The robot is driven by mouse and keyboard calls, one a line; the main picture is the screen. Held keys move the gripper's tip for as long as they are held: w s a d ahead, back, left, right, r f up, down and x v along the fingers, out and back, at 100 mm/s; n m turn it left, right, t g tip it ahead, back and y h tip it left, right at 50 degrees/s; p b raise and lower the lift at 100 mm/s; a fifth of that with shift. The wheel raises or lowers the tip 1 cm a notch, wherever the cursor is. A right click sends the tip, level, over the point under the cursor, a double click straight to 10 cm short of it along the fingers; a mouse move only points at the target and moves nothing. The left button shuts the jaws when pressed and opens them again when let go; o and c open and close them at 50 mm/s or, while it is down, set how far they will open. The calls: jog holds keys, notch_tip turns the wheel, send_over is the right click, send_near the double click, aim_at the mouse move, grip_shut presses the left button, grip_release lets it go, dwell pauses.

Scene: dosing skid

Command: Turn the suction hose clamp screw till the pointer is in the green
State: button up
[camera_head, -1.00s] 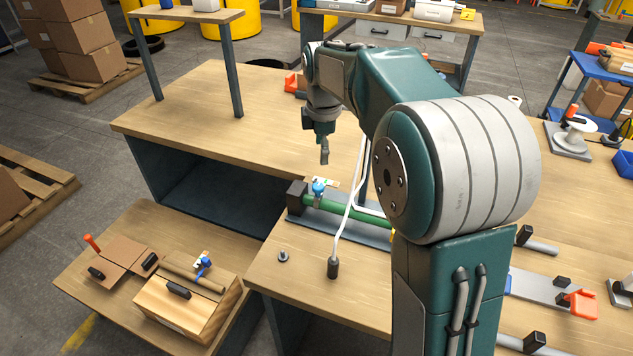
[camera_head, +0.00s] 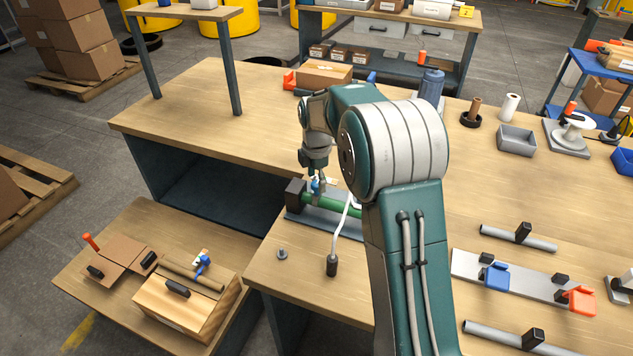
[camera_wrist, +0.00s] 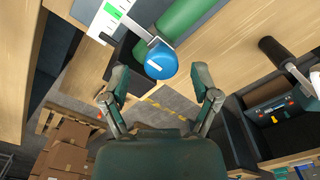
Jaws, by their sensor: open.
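The blue clamp screw (camera_wrist: 161,62) has a white line on its face and sits beside the green hose (camera_wrist: 190,25) in the wrist view. A white scale strip with a green band (camera_wrist: 108,12) lies up and left of it. A grey bar runs from the screw toward the strip; I cannot tell where the pointer stands in the green. In the head view the screw (camera_head: 316,186) is partly hidden by my gripper (camera_head: 318,182), on the hose (camera_head: 322,204). In the wrist view my gripper (camera_wrist: 161,77) is open, one finger either side of the screw, apart from it.
A white cable with a black end (camera_head: 332,265) stands just in front of the hose. A small grey knob (camera_head: 282,253) is on the bench to its left.

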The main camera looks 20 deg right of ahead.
jog(key=shift+f, duration=0.55)
grip_shut()
jog(key=shift+m, duration=0.4)
jog(key=m, duration=0.4)
jog(key=shift+m, duration=0.4)
jog(key=m, duration=1.6)
jog(key=shift+m, duration=0.3)
